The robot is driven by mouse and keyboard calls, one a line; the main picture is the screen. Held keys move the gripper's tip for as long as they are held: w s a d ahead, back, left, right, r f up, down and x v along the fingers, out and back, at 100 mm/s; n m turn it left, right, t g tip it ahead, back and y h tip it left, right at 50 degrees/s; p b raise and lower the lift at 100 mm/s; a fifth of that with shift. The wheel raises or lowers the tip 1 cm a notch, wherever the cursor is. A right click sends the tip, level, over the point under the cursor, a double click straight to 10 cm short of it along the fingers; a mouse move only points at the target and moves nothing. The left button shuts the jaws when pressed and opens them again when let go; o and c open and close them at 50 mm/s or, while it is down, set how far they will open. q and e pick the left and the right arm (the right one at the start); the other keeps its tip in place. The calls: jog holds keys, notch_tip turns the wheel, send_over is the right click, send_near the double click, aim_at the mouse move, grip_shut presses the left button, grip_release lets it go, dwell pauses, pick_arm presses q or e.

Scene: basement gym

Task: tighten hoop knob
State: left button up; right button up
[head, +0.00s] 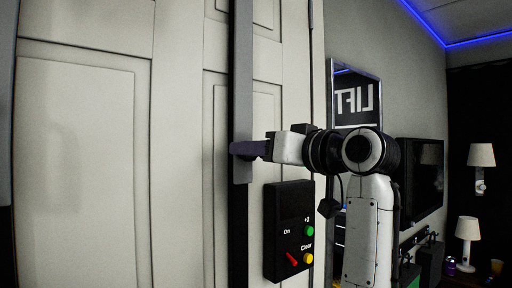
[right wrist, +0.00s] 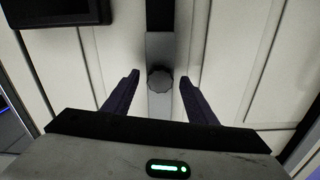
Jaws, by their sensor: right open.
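The hoop knob (right wrist: 159,80) is a grey, faceted round knob on a grey vertical post (right wrist: 160,105) in the right wrist view. The post (head: 243,90) also stands before the pale panelled door in the head view, where the knob cannot be made out. My right gripper (right wrist: 160,78) is open, with one dark finger on each side of the knob and a visible gap to both. In the head view my right gripper (head: 246,149) reaches the post from the right. My left gripper is out of view.
A black control box (head: 288,215) with a red switch and green and yellow buttons hangs just below my right gripper. The pale door (head: 80,150) fills the left. A mirror (head: 355,90), a dark screen (head: 420,180) and lamps (head: 467,228) are at the right.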

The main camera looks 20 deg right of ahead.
jog(key=shift+w, duration=0.1)
jog(key=c, duration=1.1)
jog(key=shift+o, duration=0.2)
jog(key=shift+m, duration=0.8)
jog(key=o, duration=1.1)
jog(key=shift+c, duration=0.2)
jog(key=b+v, duration=0.2)
jog(key=v, duration=0.8)
jog(key=shift+s+b, duration=0.2)
jog(key=shift+b, duration=0.15)
